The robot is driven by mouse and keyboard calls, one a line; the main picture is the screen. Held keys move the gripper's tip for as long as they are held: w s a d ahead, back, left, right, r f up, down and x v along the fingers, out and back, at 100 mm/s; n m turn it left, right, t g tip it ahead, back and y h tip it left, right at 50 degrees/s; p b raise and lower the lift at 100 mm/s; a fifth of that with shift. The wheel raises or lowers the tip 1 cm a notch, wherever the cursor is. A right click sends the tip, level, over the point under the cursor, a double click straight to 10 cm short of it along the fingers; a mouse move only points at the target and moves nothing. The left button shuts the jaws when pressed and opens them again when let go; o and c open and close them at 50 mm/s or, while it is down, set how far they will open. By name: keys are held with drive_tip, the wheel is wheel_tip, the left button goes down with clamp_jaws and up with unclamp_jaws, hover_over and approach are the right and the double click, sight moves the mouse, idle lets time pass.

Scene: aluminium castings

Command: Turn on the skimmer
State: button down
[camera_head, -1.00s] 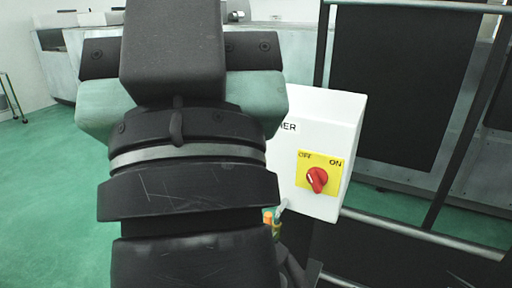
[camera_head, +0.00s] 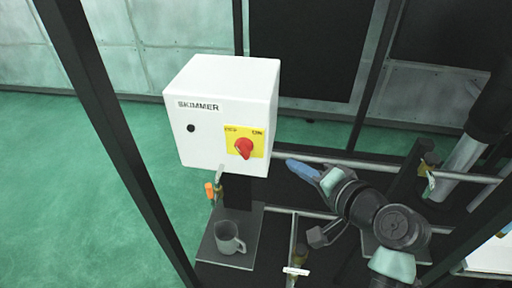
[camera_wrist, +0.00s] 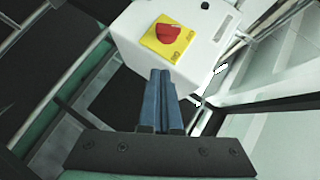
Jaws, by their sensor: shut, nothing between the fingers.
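The skimmer box (camera_head: 205,140) is white and labelled SKIMMER. On its front a red rotary knob (camera_head: 244,147) sits on a yellow plate (camera_head: 259,139) marked OFF at left and ON at right. Which mark the knob points at is hard to tell. My gripper (camera_head: 291,164) has blue fingers, shut and empty, to the right of and a little below the knob, apart from it. In the wrist view the closed fingertips (camera_wrist: 160,73) stand below the knob (camera_wrist: 168,33) and yellow plate (camera_wrist: 150,42), which show turned around on the box (camera_wrist: 195,60).
A grey mug (camera_head: 228,238) stands on a dark plate (camera_head: 247,259) under the box. An orange-handled fitting (camera_head: 210,190) hangs below the box. Dark frame posts (camera_head: 112,135) and metal rails surround it. The space before the knob is clear.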

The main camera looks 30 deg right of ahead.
idle(0.3)
drive_tip(key=p, duration=0.3)
approach(249, 153)
drive_tip(key=w+d, duration=0.2)
drive_tip(key=w, duration=0.2)
drive_tip(key=shift+w+a+f+p, duration=0.3)
drive_tip(key=shift+w+a+p, duration=0.05)
drive_tip(key=shift+a, duration=0.15)
drive_tip(key=shift+w+a+f+p, duration=0.3)
drive_tip(key=shift+a, duration=0.2)
drive_tip(key=shift+w+a+f, duration=0.2)
drive_tip(key=shift+a+f, duration=0.05)
drive_tip(key=shift+f, duration=0.05)
drive_tip(key=shift+f+b, duration=0.2)
drive_tip(key=shift+b, duration=0.45)
